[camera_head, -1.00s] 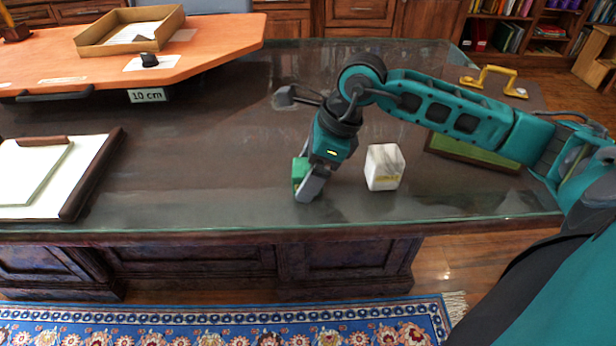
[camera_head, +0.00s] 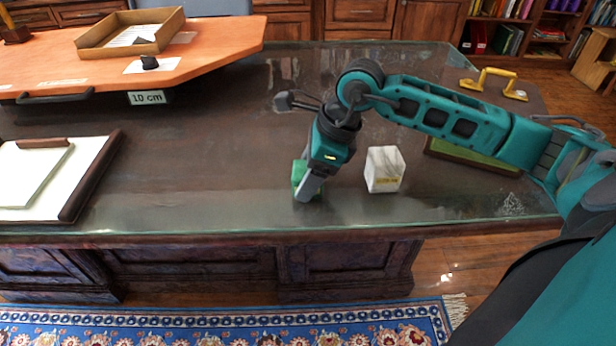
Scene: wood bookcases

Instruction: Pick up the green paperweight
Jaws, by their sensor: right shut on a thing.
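The green paperweight (camera_head: 298,173) is a small green block near the front edge of the dark glass-topped desk. My right gripper (camera_head: 305,183) points down at it and is shut on it. The near finger hides part of the block. I cannot tell whether the block touches the desk or is slightly above it. My left gripper is not in view.
A white marble block (camera_head: 384,169) stands just right of my right gripper. A framed green board (camera_head: 474,155) lies under my forearm, with a yellow handle (camera_head: 492,82) behind.

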